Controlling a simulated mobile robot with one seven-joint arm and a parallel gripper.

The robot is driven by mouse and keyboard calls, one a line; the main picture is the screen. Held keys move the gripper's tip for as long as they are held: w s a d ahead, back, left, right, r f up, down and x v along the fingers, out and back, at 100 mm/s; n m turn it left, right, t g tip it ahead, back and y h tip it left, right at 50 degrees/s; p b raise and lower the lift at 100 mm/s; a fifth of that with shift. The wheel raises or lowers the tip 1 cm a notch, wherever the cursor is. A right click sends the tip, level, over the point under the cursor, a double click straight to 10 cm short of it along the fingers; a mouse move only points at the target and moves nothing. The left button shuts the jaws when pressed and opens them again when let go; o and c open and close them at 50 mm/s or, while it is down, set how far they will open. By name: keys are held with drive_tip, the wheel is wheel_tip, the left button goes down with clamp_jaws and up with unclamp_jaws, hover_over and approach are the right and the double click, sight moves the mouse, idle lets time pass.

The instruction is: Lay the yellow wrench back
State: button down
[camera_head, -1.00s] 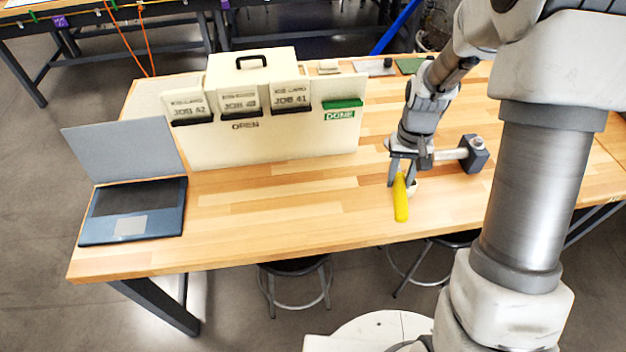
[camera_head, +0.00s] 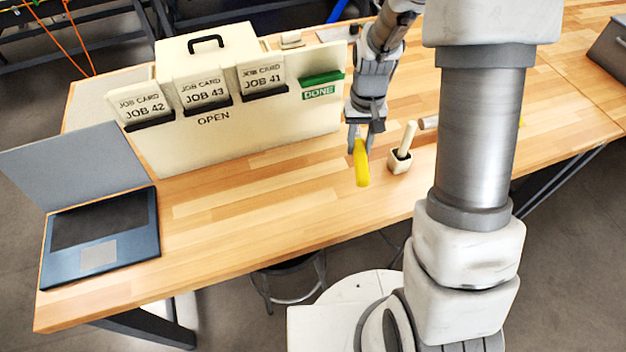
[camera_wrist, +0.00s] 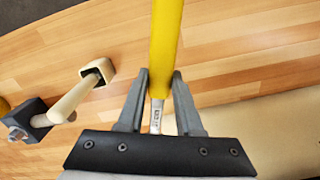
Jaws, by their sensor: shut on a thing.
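The yellow wrench (camera_head: 361,165) hangs from my gripper (camera_head: 359,138) over the front part of the wooden workbench, its yellow end pointing toward the front edge. In the wrist view, my gripper (camera_wrist: 157,85) is shut on the wrench (camera_wrist: 166,45); its fingers lie on both sides where the yellow handle meets the silver shank. The wrench's far end is cut off by the picture's top there. In the head view I cannot tell how high it is above the bench.
The job card board (camera_head: 250,130) stands at the left, beside an open laptop (camera_head: 100,235). Bench (camera_head: 270,220) between is clear.

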drive_tip(key=s+a+f+m+b, duration=0.1)
drive_tip(key=a+f+m+b, duration=0.2)
drive_tip(key=f, duration=0.1)
drive_tip(key=m+b, duration=0.1)
drive_tip(key=m, duration=1)
hover_over(315, 207)
wheel_tip(315, 207, down, 9)
drive_tip(key=b, duration=0.7)
drive_tip(key=shift+w+r, duration=0.1)
drive_tip(key=shift+f+b, duration=0.4)
drive_tip(key=shift+f, duration=0.05)
